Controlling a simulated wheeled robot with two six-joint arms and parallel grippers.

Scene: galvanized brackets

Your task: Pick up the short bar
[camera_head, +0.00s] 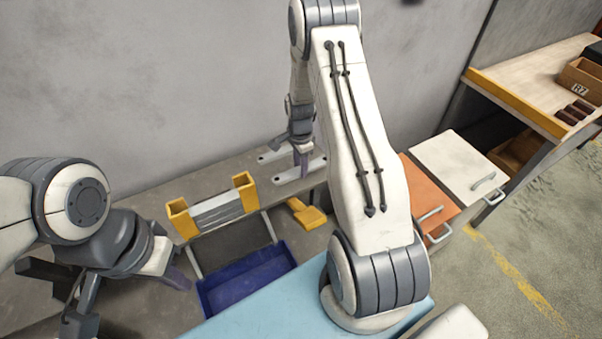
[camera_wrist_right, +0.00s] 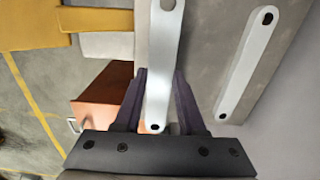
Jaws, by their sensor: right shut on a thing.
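My right gripper (camera_head: 302,158) is at the back of the grey bench by the wall. In the right wrist view its dark fingers (camera_wrist_right: 160,100) are shut on a flat, pale metal bar (camera_wrist_right: 163,55) with rounded ends and a hole at each end. The same bar shows in the head view (camera_head: 290,177). A second pale bar (camera_wrist_right: 247,65) lies apart on the grey surface to the right; its hole shows in the head view (camera_head: 262,159). Which bar is shorter is unclear. My left gripper (camera_head: 172,275) is low at the left, its fingertips not clearly seen.
A yellow-ended holder (camera_head: 182,220) with silver strips stands left of the bars. A blue bin (camera_head: 248,282) sits in front of it. A yellow piece (camera_head: 306,214) lies to the right. Orange (camera_head: 428,190) and white (camera_head: 460,165) drawer units and a wooden bench (camera_head: 530,85) stand further right.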

